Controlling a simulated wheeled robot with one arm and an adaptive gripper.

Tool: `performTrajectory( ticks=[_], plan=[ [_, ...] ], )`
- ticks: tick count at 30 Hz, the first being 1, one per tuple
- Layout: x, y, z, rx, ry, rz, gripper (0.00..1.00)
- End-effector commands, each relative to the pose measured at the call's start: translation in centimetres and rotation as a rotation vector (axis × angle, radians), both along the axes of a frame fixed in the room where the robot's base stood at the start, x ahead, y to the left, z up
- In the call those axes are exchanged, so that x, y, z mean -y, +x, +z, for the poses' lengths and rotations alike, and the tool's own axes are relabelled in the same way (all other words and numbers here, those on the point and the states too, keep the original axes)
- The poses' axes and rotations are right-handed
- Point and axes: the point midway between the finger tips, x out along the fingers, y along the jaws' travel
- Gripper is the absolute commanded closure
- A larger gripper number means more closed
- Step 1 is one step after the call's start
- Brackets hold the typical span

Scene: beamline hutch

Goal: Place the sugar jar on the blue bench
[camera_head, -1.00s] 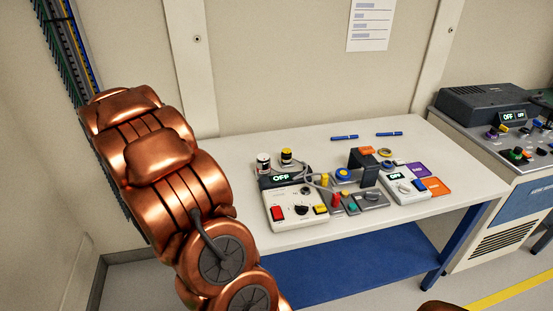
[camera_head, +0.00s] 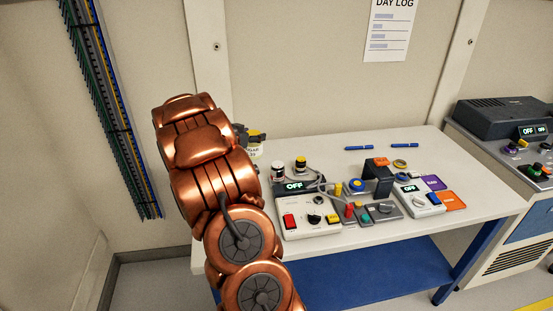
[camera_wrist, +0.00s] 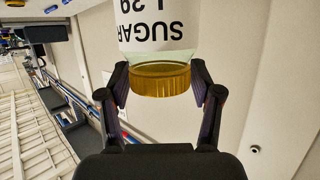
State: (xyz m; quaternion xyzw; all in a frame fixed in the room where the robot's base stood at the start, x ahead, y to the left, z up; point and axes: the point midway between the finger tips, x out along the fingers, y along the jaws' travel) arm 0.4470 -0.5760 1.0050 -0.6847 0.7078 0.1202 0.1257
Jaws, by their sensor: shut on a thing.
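The sugar jar (camera_wrist: 158,30) is clear with a white label reading SUGAR and a yellow lid. It appears upside down in the wrist view. My gripper (camera_wrist: 160,82) is shut on it at the lid, one finger on each side. In the head view, the jar (camera_head: 255,149) partly shows behind my arm, with the dark gripper (camera_head: 246,134) by its lid. The blue bench (camera_head: 430,152) has a pale top, blue legs and a blue lower shelf. The jar appears over the bench's back left corner; I cannot tell whether it touches the top.
Control boxes (camera_head: 308,217), a dark block (camera_head: 378,181), and small coloured parts crowd the bench's middle and front. Two blue pens (camera_head: 404,146) lie at the back. The back left and far right of the top look clear. A console (camera_head: 500,120) stands at right.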

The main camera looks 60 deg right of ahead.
Motion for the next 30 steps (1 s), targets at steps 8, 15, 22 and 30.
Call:
performTrajectory(
  ticks=[8, 15, 22, 30],
  plan=[
    [0.0, 0.0, -3.9, -0.004, 0.0, 0.001, 0.87],
    [0.0, 0.0, -5.3, -0.002, -0.002, 0.002, 0.87],
    [0.1, 0.0, -7.2, -0.003, -0.002, 0.0, 0.87],
    [0.0, 0.0, -9.1, -0.001, -0.001, 0.0, 0.87]
  ],
)
